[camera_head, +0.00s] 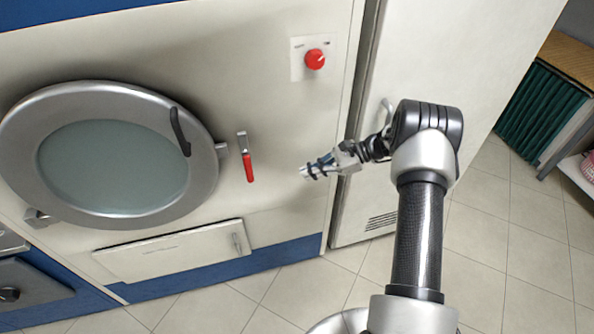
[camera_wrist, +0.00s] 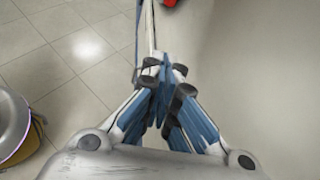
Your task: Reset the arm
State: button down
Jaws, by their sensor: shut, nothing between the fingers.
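My arm reaches up from the bottom right in the head view, its forearm bent to the left. My gripper (camera_head: 310,171) is shut and empty, in the air in front of the machine near its right edge. In the wrist view my gripper (camera_wrist: 160,75) shows its fingers closed together with nothing between them. It is to the right of the red-handled lever (camera_head: 248,168) and apart from it.
The machine's round door (camera_head: 110,205) appears closed at left, with a black handle (camera_head: 180,132). A red knob (camera_head: 315,59) sits above. A lower panel (camera_head: 170,252) is below. A pale cabinet (camera_head: 455,60) stands right of the machine. Tiled floor (camera_head: 500,230) is open at right.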

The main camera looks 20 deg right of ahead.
jog(key=shift+d, duration=0.2)
dwell(0.4)
jog(key=s+a+r+n+g+h, duration=0.1)
jog(key=s+a+r+n+h, duration=0.15)
jog(key=s+r, duration=0.35)
jog(key=s+a+r+n+h, duration=0.2)
jog(key=s+a+r+n, duration=0.15)
jog(key=r, duration=0.45)
jog(key=s+a+r+n+g+h, duration=0.1)
jog(key=s+a+r+n+h, duration=0.2)
jog(key=r, duration=0.4)
jog(key=s+r+n+t+h, duration=0.2)
jog(key=s+n, duration=0.3)
jog(key=s, duration=0.5)
jog(key=s+d+r+n+t+h, duration=0.1)
jog(key=s+n, duration=0.4)
jog(key=s, duration=0.6)
jog(key=shift+d+r+t+h, duration=0.15)
jog(key=shift+r+t+h, duration=0.25)
jog(key=shift+r+h, duration=0.45)
jog(key=c, duration=2.3)
grip_release()
